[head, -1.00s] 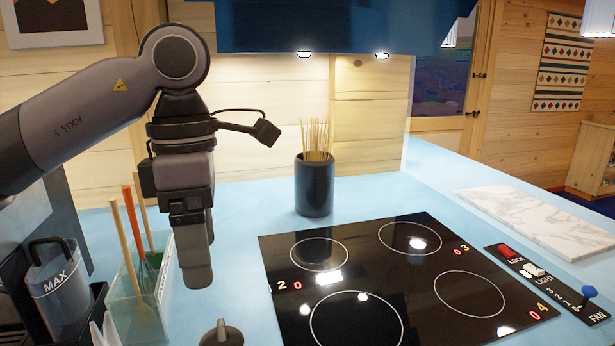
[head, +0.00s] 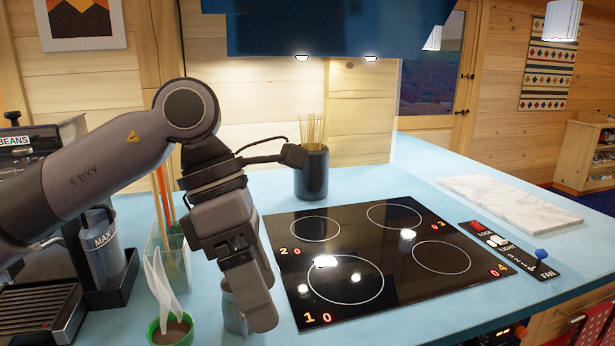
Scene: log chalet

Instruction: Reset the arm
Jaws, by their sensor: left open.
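My left arm comes in from the left in the head view. My left gripper (head: 250,295) points down and a little toward the lower right, above the counter just left of the black cooktop (head: 335,310). I see its fingers nearly edge-on, and no object shows between them. Behind its lower end is a small grey metal vessel (head: 232,318), partly hidden. My right gripper is not in view.
A glass holder with utensils (head: 165,255) stands close behind the arm. A green cup (head: 172,332), a coffee machine (head: 40,300) and a jug (head: 102,250) are at left. A dark spaghetti jar (head: 312,174) stands behind the cooktop. A marble board (head: 510,203) lies at right.

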